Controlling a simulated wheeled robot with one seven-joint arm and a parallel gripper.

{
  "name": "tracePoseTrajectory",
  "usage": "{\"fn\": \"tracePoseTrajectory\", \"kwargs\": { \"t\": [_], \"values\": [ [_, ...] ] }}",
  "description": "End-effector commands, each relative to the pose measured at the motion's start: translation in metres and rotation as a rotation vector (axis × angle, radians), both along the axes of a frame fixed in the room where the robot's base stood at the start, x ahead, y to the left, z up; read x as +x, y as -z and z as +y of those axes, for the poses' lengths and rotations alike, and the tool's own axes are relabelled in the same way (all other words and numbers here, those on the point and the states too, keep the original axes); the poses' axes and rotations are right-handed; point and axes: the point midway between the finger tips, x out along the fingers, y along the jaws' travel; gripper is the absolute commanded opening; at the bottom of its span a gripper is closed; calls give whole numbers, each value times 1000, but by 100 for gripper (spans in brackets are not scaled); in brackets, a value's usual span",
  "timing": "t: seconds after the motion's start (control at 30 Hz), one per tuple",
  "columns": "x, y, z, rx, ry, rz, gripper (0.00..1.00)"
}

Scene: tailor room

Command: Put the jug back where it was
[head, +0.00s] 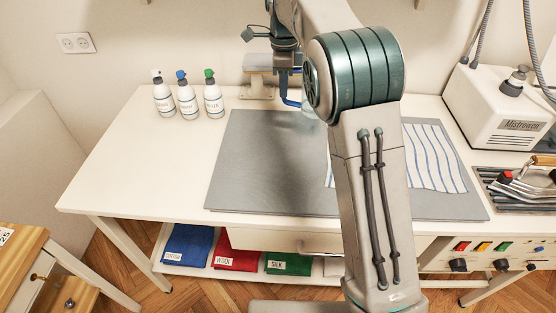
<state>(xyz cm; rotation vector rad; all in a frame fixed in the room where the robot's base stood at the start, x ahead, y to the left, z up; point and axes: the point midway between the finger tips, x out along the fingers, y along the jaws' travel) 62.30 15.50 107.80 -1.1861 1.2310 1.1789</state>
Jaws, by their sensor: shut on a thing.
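The jug is mostly hidden behind my arm. My gripper (284,71) is shut on the jug at the top of the handle. The jug is at the back of the white table, over or near the rear edge of the grey mat (250,165). I cannot tell whether its base touches the surface.
Several things surround the jug: spray bottles (188,100) at the left, a small padded board on a stand (257,88) close behind, striped cloth (433,155) on the mat, a white steam unit (495,110) and an iron (528,185) at the right. The mat's left half is clear.

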Motion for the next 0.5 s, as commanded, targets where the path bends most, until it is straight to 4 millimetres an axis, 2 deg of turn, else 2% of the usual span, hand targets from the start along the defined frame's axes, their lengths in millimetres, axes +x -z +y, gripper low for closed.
{"fn": "tracePoseTrajectory", "kwargs": {
  "t": [0.17,0.5],
  "values": [
    [-16,13,18,-1,-9,2,0],
    [-60,55,73,-1,-6,2,0]
  ]
}}
